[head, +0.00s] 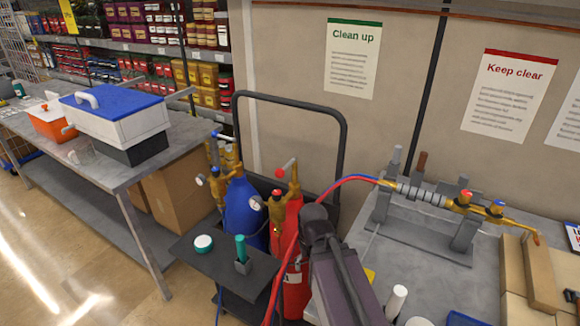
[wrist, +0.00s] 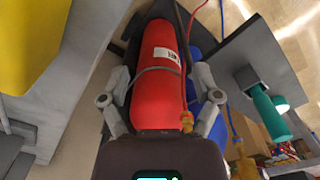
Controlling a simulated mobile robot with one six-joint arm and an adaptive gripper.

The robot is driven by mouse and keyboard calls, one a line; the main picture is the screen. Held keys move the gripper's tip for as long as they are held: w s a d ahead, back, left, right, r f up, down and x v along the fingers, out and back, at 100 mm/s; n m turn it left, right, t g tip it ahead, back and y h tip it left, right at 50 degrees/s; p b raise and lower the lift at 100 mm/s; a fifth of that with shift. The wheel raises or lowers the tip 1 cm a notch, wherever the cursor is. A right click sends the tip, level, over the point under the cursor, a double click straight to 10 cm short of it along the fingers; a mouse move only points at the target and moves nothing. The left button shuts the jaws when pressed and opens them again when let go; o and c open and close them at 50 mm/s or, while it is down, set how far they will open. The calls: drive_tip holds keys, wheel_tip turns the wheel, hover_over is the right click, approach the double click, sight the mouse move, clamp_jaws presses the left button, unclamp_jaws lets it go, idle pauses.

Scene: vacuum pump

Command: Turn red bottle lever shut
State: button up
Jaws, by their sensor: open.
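The red bottle (head: 297,285) stands upright in a dark cart, beside the blue bottle (head: 243,208). A brass valve (head: 294,190) tops the red bottle, with a red knob and a pale lever (head: 289,164) sticking up at a slant. My arm passes in front of the bottle's right side in the head view, where my fingers cannot be made out. In the wrist view my gripper (wrist: 163,82) is open, its fingers apart on either side of the red bottle (wrist: 158,80), with nothing held. A brass fitting (wrist: 186,122) shows near the right finger; the lever is not visible there.
The cart's dark handle (head: 342,115) rises behind the bottles. Its side shelf (head: 215,262) carries a teal-handled tool (head: 241,247). A workbench (head: 110,160) stands at left.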

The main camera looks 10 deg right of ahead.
drive_tip(key=w+a+r+n+t+h+p, duration=0.1)
drive_tip(key=w+r+n+h+p, duration=0.25)
drive_tip(key=w+n, duration=0.2)
drive_tip(key=n+t+h+p, duration=0.6)
drive_tip(key=n+t+h, duration=0.15)
drive_tip(key=n, duration=1.15)
approach(277, 174)
drive_tip(key=s+a+r, duration=0.1)
drive_tip(key=s, duration=0.1)
drive_tip(key=shift+w+r+m+t+y+b, duration=0.15)
drive_tip(key=shift+m+t+y+b, duration=0.15)
drive_tip(key=shift+t+y, duration=0.1)
drive_tip(key=b+x, duration=0.5)
drive_tip(key=x, duration=0.8)
drive_tip(key=shift+w+d+f, duration=0.2)
drive_tip(key=shift+f, duration=0.1)
